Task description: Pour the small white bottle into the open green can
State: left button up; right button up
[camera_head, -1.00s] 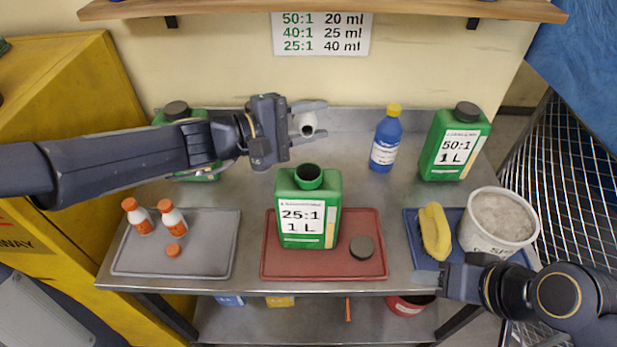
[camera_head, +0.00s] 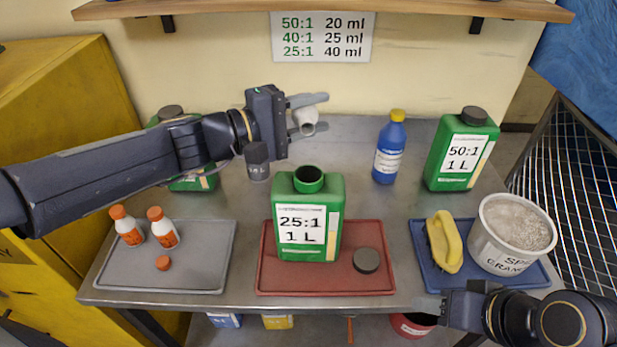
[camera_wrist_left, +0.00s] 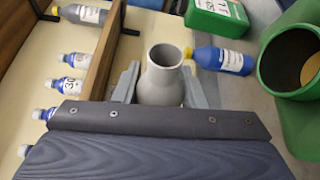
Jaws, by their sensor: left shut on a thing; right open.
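The small white bottle (camera_head: 306,118) is held between the fingers of my left gripper (camera_head: 308,114), which is shut on it. It has no cap, and its open mouth shows in the left wrist view (camera_wrist_left: 165,56). The bottle is tilted in the head view, above and behind the open can. The open green can (camera_head: 306,222), labelled 25:1 1 L, stands upright on the red tray (camera_head: 375,287); its uncapped mouth also shows at the right of the left wrist view (camera_wrist_left: 292,62). My right gripper (camera_head: 436,306) is open and empty at the table's front edge.
A dark cap (camera_head: 366,260) lies on the red tray. Two orange-capped bottles (camera_head: 163,228) and a loose orange cap (camera_head: 163,263) are on the grey tray (camera_head: 205,280).

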pick_arm(q)
jog(key=shift+f+m+b, duration=0.2)
jog(key=shift+m+b, duration=0.5)
jog(key=shift+b, duration=1.75)
jog(key=shift+f+m+t+h+b, duration=0.35)
jog(key=shift+m+b, duration=0.35)
jog(key=shift+b, duration=1.5)
jog(key=shift+b, duration=0.35)
jog(key=shift+r+m+h+b, duration=0.25)
jog(key=shift+m+b, duration=0.15)
jog(key=shift+b, duration=0.45)
